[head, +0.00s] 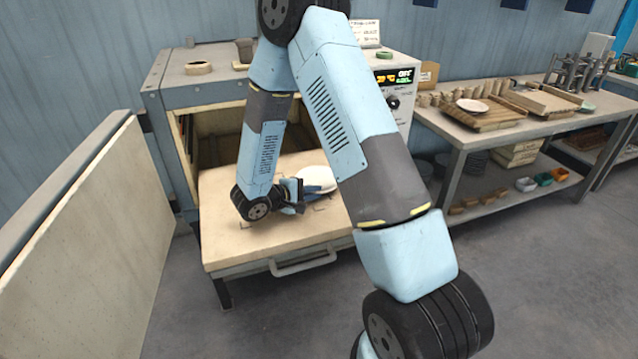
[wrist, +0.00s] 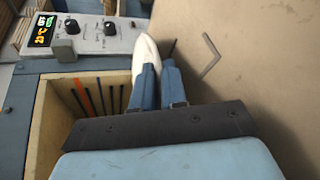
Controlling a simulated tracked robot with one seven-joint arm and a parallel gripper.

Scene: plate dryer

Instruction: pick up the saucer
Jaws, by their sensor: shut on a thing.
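Whether the saucer touches the door surface cannot be told.
The dryer's control panel (head: 392,100) stands behind my arm, with the dryer opening left of it. A tall pale panel (head: 90,235) is at left. A workbench (head: 465,128) with wooden pieces stands at right.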

